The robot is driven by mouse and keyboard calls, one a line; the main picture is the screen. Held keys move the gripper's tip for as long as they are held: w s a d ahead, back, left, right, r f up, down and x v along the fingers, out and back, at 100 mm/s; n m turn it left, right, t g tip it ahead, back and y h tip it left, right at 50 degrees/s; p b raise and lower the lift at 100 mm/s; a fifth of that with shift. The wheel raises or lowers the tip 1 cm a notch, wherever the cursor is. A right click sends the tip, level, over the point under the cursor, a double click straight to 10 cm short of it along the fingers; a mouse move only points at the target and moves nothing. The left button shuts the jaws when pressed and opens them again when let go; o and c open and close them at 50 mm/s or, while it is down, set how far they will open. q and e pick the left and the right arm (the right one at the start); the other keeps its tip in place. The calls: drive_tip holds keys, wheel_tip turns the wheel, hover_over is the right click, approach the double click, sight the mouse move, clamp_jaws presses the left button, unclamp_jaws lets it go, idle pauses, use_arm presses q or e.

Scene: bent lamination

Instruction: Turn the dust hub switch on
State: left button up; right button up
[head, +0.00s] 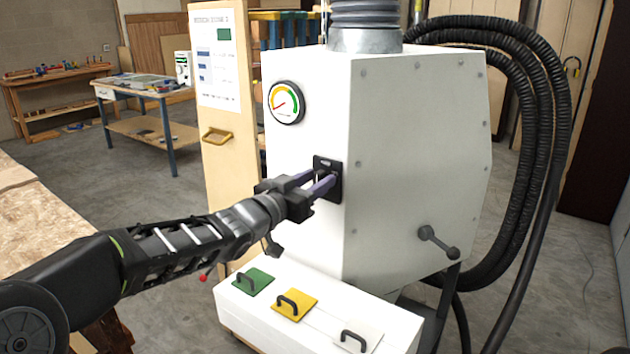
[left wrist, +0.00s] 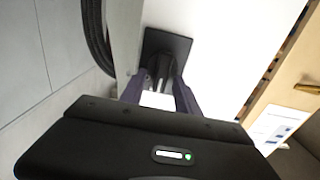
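The dust hub (head: 420,150) is a large white cabinet with a duct on top. Its switch sits on a black plate (head: 334,165) on the left face, below the round gauge (head: 286,103). My left gripper (head: 322,181) reaches the plate, with its purple fingers at the switch. In the left wrist view the black plate (left wrist: 172,48) lies just past the fingers (left wrist: 160,95), which are apart, one on each side of the dark switch lever (left wrist: 160,72). Whether they touch the lever I cannot tell. My right gripper is not in view.
A white box with green (head: 254,281), yellow (head: 294,304) and white handled panels stands below the arm. A wooden bench (head: 30,215) is at the left. Black hoses (head: 535,130) hang at the right. A wooden cabinet (head: 222,190) stands behind the gripper.

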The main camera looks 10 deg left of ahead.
use_arm(q)
clamp_jaws()
idle(0.8)
drive_tip(key=shift+s+d+f+m+b, duration=0.1)
drive_tip(key=shift+d+f+m+b, duration=0.1)
drive_tip(key=shift+m+b, duration=1.45)
drive_tip(key=shift+s+d+f+m+b, duration=0.1)
drive_tip(key=shift+d+m+b, duration=0.15)
drive_tip(key=shift+m+b, duration=1.45)
drive_tip(key=shift+s+d+f+m+b, duration=0.15)
drive_tip(key=shift+m+b, duration=0.45)
drive_tip(key=shift+m, duration=2.05)
drive_tip(key=shift+w, duration=0.1)
